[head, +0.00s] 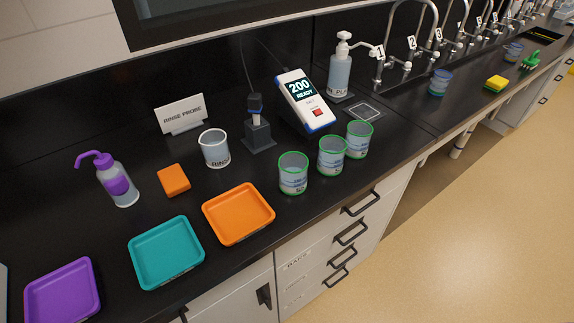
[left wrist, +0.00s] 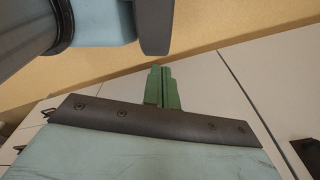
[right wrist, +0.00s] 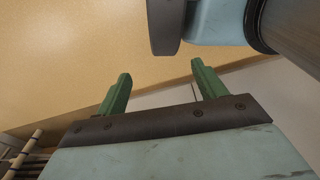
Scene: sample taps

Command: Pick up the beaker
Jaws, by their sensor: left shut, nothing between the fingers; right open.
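Several beakers stand on the black bench in the head view. A clear beaker with dark lettering (head: 215,149) stands upright left of the probe stand. Three green-rimmed beakers with bluish contents stand in a row near the front edge: a left one (head: 293,174), a middle one (head: 331,156) and a right one (head: 359,140). Neither gripper shows in the head view. My left gripper (left wrist: 166,68) is shut and empty in the left wrist view, over the floor and pale cabinet fronts. My right gripper (right wrist: 160,70) is open and empty in the right wrist view, fingers apart.
Purple (head: 62,290), teal (head: 166,252) and orange (head: 238,214) trays line the front left. A purple-topped wash bottle (head: 117,184), orange block (head: 173,180), "RINSE PROBE" sign (head: 181,114), probe stand (head: 258,134), meter reading 200 (head: 304,101) and pump bottle (head: 340,71) stand behind. Sink taps (head: 397,36) continue right.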

